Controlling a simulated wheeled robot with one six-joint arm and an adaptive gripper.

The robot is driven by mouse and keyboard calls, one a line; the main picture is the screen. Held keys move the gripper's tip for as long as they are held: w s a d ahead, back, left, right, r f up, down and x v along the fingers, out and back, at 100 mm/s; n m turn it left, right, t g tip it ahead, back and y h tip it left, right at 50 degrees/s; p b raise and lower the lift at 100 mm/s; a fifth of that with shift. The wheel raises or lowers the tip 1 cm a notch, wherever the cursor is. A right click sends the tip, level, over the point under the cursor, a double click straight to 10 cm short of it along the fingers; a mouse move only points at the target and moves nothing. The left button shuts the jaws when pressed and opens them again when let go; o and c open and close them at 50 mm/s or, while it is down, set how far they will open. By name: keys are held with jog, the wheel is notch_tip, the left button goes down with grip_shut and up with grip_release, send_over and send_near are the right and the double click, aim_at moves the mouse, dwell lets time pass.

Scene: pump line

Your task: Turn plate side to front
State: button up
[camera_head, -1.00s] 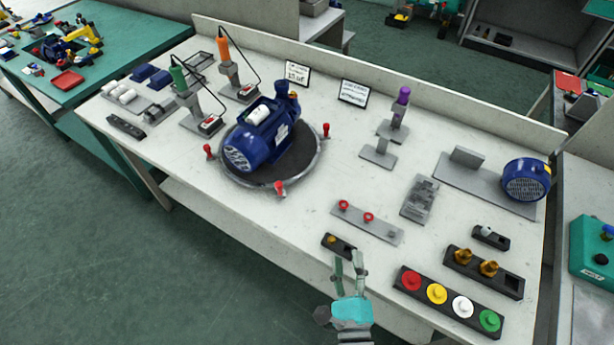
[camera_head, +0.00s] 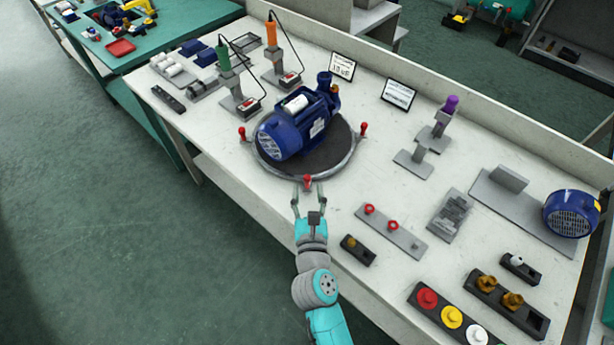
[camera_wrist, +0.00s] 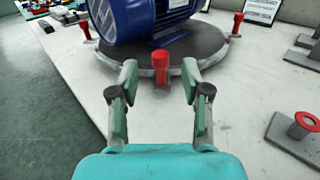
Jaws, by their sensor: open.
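The round turning plate (camera_head: 264,167) lies on the white bench with a dark top and a grey rim. A blue pump (camera_head: 300,122) sits on it, its grilled end facing front left in the head view. Red-topped pegs stand around the rim. The front red peg (camera_head: 307,182) is just ahead of my gripper (camera_head: 309,192). In the wrist view the same peg (camera_wrist: 160,66) shows between and beyond the open fingertips (camera_wrist: 160,74). The fingers are apart and I see nothing held. Whether they touch the peg I cannot tell.
Right of the plate are a grey strip with two red knobs (camera_head: 388,230), a grey block (camera_head: 450,215) and a stand with a purple top (camera_head: 447,110). Green (camera_head: 224,60) and orange (camera_head: 271,32) handled tools stand behind left.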

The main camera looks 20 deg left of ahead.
aim_at(307, 182)
jog(key=shift+x, duration=2.55)
jog(key=shift+c, duration=0.3)
grip_shut()
